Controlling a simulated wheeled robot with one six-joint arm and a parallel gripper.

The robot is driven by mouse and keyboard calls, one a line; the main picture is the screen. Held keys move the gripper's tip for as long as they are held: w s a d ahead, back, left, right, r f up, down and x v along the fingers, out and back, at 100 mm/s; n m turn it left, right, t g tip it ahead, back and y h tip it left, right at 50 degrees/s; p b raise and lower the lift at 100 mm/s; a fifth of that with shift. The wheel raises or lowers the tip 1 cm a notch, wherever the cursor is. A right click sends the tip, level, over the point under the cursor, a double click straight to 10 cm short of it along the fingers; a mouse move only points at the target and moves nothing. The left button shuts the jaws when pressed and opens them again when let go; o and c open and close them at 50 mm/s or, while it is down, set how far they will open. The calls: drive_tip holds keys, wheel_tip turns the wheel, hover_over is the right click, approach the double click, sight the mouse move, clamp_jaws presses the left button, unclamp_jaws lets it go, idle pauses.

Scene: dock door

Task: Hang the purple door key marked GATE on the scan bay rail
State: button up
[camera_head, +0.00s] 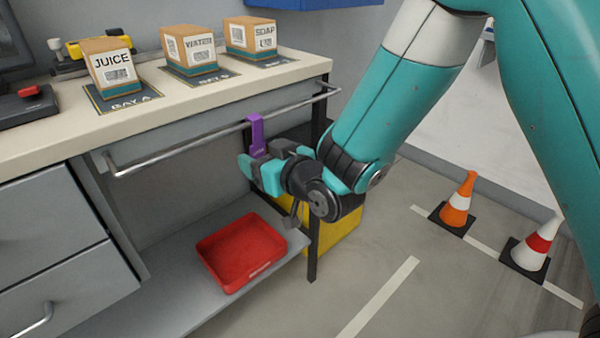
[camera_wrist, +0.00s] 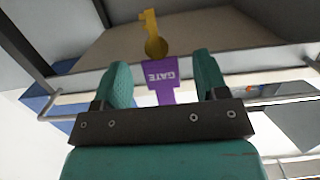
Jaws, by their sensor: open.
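The purple door key (camera_head: 256,135) hangs at the scan bay rail (camera_head: 190,144), with its hooked top at the bar. In the wrist view its purple tag (camera_wrist: 161,84) reads GATE upside down, and its yellow key part (camera_wrist: 154,40) points away from my palm. My gripper (camera_head: 259,170) is at the lower part of the key, just below the rail. In the wrist view my gripper (camera_wrist: 160,72) is open, one teal finger on each side of the tag with gaps between. My palm hides the tag's hooked end there.
Boxes marked JUICE (camera_head: 111,72), WATER (camera_head: 192,52) and SOAP (camera_head: 250,38) stand on bay mats on the counter (camera_head: 160,112) above. A red tray (camera_head: 242,252) sits on the low shelf. A yellow bin (camera_head: 340,235) and two cones (camera_head: 458,205) are on the floor.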

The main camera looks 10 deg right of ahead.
drive_tip(key=b+v, duration=1.5)
drive_tip(key=b, duration=0.2)
drive_tip(key=s+d+f+g+h, duration=0.3)
drive_tip(key=s+f+g, duration=0.3)
drive_tip(key=s+g, duration=0.1)
drive_tip(key=s+d+f+g+h, duration=0.2)
drive_tip(key=s+d+f+g, duration=0.1)
drive_tip(key=s+f+g, duration=0.4)
wheel_tip(320, 180, up, 36)
drive_tip(key=p, duration=3.5)
drive_tip(key=shift+s, duration=0.2)
